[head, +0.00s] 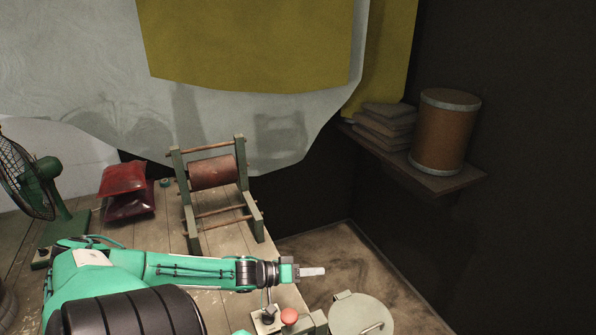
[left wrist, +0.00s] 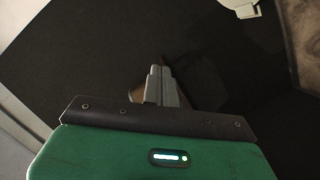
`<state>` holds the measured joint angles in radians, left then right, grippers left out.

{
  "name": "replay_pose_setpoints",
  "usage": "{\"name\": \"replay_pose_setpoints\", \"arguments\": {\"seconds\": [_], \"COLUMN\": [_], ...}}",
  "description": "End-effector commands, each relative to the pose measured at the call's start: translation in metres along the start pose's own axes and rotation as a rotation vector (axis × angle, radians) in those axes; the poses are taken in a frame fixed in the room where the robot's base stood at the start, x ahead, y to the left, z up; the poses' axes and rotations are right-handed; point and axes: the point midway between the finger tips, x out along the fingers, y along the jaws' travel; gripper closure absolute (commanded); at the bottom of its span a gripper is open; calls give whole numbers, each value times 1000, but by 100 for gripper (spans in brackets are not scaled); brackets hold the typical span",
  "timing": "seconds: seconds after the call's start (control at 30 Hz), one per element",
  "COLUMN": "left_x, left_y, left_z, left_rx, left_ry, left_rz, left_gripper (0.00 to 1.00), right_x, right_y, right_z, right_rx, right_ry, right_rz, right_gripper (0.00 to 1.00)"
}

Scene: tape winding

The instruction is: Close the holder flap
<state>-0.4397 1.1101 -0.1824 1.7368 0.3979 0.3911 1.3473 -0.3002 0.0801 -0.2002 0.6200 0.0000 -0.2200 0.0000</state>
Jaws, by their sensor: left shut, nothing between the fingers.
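A wooden holder frame (head: 188,216) with a reddish-brown roll (head: 213,172) on its upper bar stands on the table in the head view. Thin wooden bars cross it lower down. I cannot tell which part is the flap, or how it stands. My left gripper (head: 322,271) is to the right of and nearer than the frame, past the table's right edge, touching nothing that I can see. In the left wrist view its two fingers (left wrist: 159,72) are together and empty. My right gripper is in neither view.
A pale green round lid-like thing (head: 361,315) and a red knob (head: 289,316) are just below my left gripper. Red packets (head: 125,190) and a green fan (head: 40,180) stand at left. A shelf (head: 440,184) holds a drum (head: 444,132) and stacked sacks (head: 384,127).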

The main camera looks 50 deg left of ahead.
Motion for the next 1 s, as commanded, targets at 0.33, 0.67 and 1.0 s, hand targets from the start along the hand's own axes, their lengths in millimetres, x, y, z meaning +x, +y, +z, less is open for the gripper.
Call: {"name": "replay_pose_setpoints", "arguments": {"seconds": [0.33,0.67,1.0], "left_x": [-33,-44,-46], "left_y": [0,0,9], "left_z": [1,0,-7], "left_rx": [0,0,1], "left_ry": [-3,0,0], "left_rz": [-2,0,1], "left_gripper": [100,100,100], "right_x": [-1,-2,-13], "right_y": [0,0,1], "right_z": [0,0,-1], "right_rx": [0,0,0], "right_ry": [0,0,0], "right_rz": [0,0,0], "right_gripper": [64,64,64]}}
